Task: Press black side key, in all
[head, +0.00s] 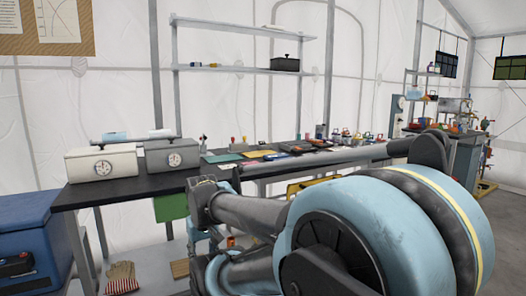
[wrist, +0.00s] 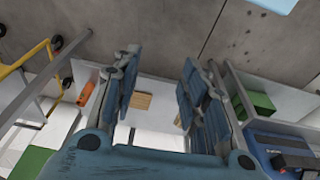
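I cannot pick out a black side key in either view. Two dial-faced boxes, one white (head: 103,163) and one grey (head: 170,157), stand side by side on the left end of the black-topped bench (head: 130,187). Any key on their sides is too small to tell. My gripper (wrist: 158,92) is open in the wrist view, its two blue padded fingers wide apart with nothing between them. Beyond the fingers are a pale low shelf and the floor. In the head view my arm fills the lower right and hides part of the bench.
A blue chest (head: 32,240) with a black part on its front stands left of the bench; it also shows in the wrist view (wrist: 265,140). A striped glove (head: 121,278) lies on the low shelf. Small coloured items crowd the bench further right.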

